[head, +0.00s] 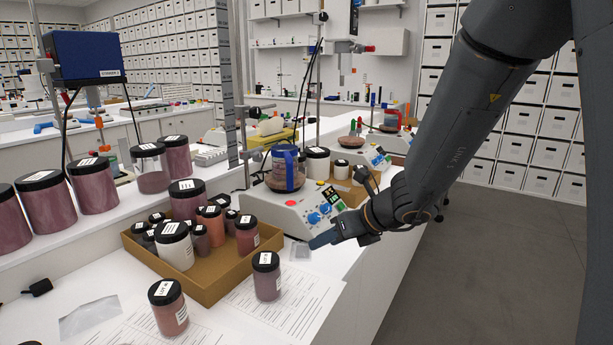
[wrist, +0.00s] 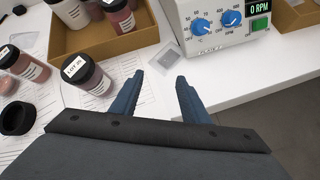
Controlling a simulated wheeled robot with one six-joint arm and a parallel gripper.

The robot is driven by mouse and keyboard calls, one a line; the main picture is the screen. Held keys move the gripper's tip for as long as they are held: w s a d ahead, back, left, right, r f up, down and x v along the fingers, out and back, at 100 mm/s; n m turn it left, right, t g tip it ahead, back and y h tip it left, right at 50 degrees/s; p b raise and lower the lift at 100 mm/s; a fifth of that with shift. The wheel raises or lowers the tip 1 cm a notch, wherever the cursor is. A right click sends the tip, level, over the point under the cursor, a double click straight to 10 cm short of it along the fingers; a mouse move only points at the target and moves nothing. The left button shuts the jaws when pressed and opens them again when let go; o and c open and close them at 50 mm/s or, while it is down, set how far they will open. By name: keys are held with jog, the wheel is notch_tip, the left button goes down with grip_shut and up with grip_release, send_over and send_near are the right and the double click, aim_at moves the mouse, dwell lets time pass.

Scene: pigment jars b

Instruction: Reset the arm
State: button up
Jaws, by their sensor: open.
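My gripper (head: 325,240) hangs at the front edge of the bench, right of the cardboard tray and just in front of the hotplate stirrer. In the wrist view my gripper (wrist: 167,82) is open, with two blue fingers apart and nothing between them. My arm comes in from the upper right of the head view. A labelled jar (head: 266,276) with a black lid stands on the paper sheet, left of my gripper; it also shows in the wrist view (wrist: 88,82).
The cardboard tray (head: 207,293) holds several jars. Another jar (head: 168,308) stands in front of it. The hotplate stirrer (head: 290,208) bears a blue-marked beaker (head: 285,168). A loose black lid (wrist: 17,118) lies on the bench. Open floor (head: 490,260) is at the right.

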jog(key=s+d+f+n+g+h, duration=0.3)
jog(key=s+d+n, duration=0.3)
jog(key=s+n, duration=0.4)
jog(key=s+d+f+n+g+h, duration=0.2)
jog(key=s+d+n, duration=0.5)
jog(key=n, duration=1.3)
jog(key=s+f+h, duration=0.1)
jog(key=s, duration=0.2)
jog(key=shift+s+g+h, duration=0.3)
jog(key=shift+s+g, duration=0.1)
